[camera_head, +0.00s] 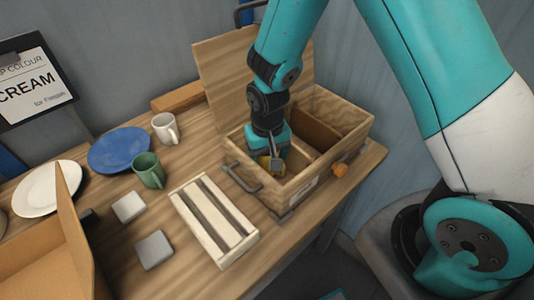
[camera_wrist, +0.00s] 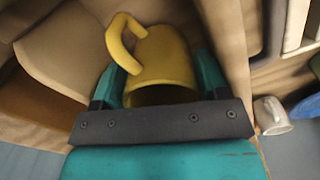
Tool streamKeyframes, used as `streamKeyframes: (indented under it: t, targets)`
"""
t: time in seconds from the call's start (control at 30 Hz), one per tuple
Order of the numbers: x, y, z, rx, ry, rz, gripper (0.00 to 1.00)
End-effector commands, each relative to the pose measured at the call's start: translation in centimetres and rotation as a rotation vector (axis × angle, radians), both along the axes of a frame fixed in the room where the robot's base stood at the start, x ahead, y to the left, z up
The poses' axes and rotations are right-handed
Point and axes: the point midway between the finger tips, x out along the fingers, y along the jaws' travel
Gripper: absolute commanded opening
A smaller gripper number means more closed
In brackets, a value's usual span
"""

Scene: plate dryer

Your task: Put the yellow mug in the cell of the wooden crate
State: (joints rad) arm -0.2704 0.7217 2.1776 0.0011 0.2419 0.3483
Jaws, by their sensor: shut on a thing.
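The yellow mug (camera_wrist: 165,62) is between the fingers of my gripper (camera_wrist: 165,85) in the wrist view, its handle towards the top. My gripper is shut on it. In the head view my gripper (camera_head: 275,165) reaches down inside the open wooden crate (camera_head: 345,115), on its left side. Only a small yellow part of the mug (camera_head: 264,162) shows there. A divider (camera_head: 315,130) stands inside the crate to the right of my gripper. Whether the mug touches the crate floor is hidden.
The crate's lid (camera_head: 222,75) stands open behind it. A slatted wooden rack (camera_head: 214,222), a green mug (camera_head: 148,171), a white mug (camera_head: 165,128), a blue plate (camera_head: 118,150) and a white plate (camera_head: 47,188) are to the left. A cardboard box (camera_head: 45,265) stands at lower left.

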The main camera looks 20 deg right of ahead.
Motion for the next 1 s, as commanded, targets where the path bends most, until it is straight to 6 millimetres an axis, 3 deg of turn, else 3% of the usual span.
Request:
streamKeyframes:
  t: [0.23, 0.27, 0.3, 0.67, 0.83, 1.0]
  targets:
    - [0.0, 0.1, -0.5, 0.002, 0.001, 0.002, 0.36]
    - [-0.1, 0.1, -0.5, 0.002, 0.002, 0.002, 0.75]
    - [-0.1, 0.1, -0.5, 0.002, 0.002, 0.002, 0.79]
    - [0.0, 0.2, 0.0, 0.004, 0.001, 0.003, 0.79]
    - [0.1, 0.2, 1.9, 0.007, -0.005, 0.003, 0.79]
    - [0.1, 0.2, 5.6, 0.007, -0.007, 0.003, 0.79]
